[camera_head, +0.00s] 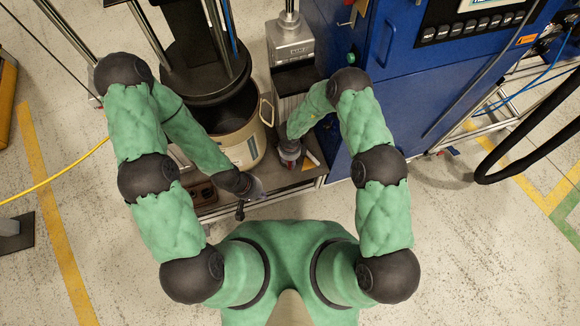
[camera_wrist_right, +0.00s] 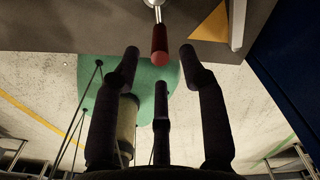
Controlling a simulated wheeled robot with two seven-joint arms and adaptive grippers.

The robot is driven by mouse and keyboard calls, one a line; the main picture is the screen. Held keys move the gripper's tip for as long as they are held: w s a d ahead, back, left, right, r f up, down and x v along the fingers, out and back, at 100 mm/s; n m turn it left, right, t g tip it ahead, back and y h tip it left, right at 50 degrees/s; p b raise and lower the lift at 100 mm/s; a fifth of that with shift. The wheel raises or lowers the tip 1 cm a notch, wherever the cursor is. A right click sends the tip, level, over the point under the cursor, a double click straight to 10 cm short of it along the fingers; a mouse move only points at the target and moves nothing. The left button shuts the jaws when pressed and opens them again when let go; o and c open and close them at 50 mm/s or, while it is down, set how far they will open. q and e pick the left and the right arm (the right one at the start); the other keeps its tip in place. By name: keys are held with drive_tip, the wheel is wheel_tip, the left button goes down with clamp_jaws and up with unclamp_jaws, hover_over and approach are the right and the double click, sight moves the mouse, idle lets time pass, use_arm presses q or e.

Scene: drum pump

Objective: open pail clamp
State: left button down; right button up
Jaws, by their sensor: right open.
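The beige pail (camera_head: 242,145) stands under the black round plate of the pump in the head view. A red-tipped clamp handle (camera_wrist_right: 159,42) on a metal rod hangs from the top of the right wrist view. My right gripper (camera_wrist_right: 159,66) has its three dark fingers spread open. In that picture the handle's red end lies between the two outer fingertips, and no finger is seen closed on it. In the head view my right gripper (camera_head: 290,155) is just right of the pail. My left gripper (camera_head: 246,198) is low in front of the pail; its fingers are too small to read.
The pail stands on a low metal platform (camera_head: 300,187). A blue cabinet (camera_head: 400,45) with a control panel closes off the right side. A grey pump column (camera_head: 291,42) rises behind the right hand. A yellow cable (camera_head: 55,173) crosses the open floor at left.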

sight(290, 166)
wheel_tip(290, 166, down, 8)
drive_tip(key=b, duration=0.3)
clamp_jaws()
